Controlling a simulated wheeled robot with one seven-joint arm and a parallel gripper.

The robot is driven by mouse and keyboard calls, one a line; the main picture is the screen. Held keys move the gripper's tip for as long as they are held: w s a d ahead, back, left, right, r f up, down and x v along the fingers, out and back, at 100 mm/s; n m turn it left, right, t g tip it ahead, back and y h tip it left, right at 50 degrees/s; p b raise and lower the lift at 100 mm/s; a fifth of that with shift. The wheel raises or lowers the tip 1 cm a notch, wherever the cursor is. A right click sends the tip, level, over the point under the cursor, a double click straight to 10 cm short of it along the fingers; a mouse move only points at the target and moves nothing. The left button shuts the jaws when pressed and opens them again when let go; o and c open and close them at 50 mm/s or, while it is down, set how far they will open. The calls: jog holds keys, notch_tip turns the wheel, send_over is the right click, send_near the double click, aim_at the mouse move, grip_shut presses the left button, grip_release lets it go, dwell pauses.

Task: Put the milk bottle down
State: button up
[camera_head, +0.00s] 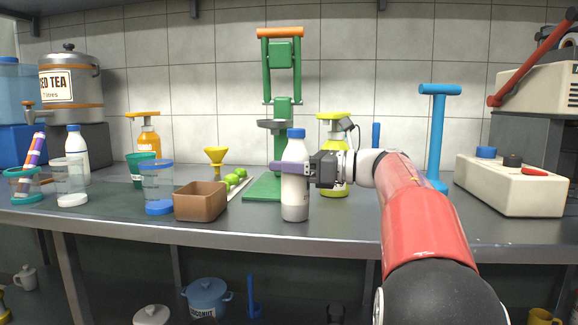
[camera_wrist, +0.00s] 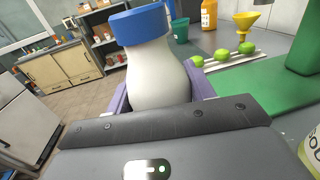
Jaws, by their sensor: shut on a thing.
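The milk bottle (camera_head: 295,201) is white with a blue cap and stands upright at the front part of the grey counter, right of the brown box. My gripper (camera_head: 290,168) is shut around the bottle's middle, coming from the right. The bottle's base appears at the counter surface, but I cannot tell whether it touches. In the wrist view the bottle (camera_wrist: 158,75) sits between the purple fingers, its blue cap at the top; its lower part is hidden by my gripper.
The counter (camera_head: 345,232) is clear in front of the bottle. A brown box (camera_head: 201,203) stands to its left. A green press (camera_head: 265,188) and a yellow-capped bottle (camera_head: 333,180) stand close behind. Several limes (camera_head: 236,177) lie behind the box. A beige control box (camera_head: 512,187) is at right.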

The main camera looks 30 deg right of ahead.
jog(key=shift+f, duration=0.1)
jog(key=o, duration=1.2)
jog(key=shift+o, duration=0.2)
jog(key=v, duration=1.2)
